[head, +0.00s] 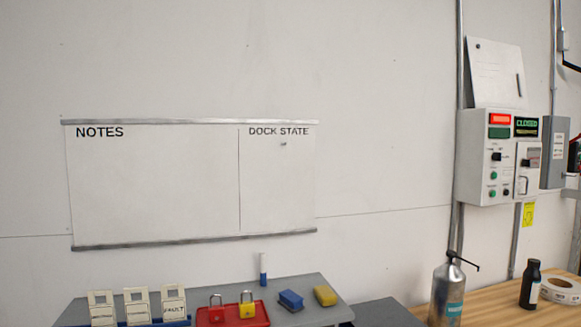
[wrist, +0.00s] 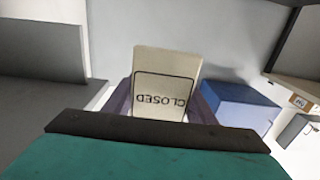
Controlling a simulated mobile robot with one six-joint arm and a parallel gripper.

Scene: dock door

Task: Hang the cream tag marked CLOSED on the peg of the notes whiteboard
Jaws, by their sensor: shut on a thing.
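The cream tag marked CLOSED (wrist: 165,80) is in my gripper (wrist: 160,105) in the wrist view, its lettering upside down there. The gripper is shut on it, with a finger on each side. The head view does not show my gripper or this tag. In the head view the notes whiteboard (head: 155,190) hangs on the wall, with a NOTES area at left and a DOCK STATE area at right. A small peg (head: 283,144) sticks out under the DOCK STATE heading, and nothing hangs on it.
Below the board a grey table (head: 300,317) holds several cream tags (head: 173,300), a red tray (head: 232,322) with padlocks, a blue block (head: 291,300), a yellow block (head: 325,295) and a marker (head: 263,269). A control box (head: 490,180) and a metal bottle (head: 447,295) are at right.

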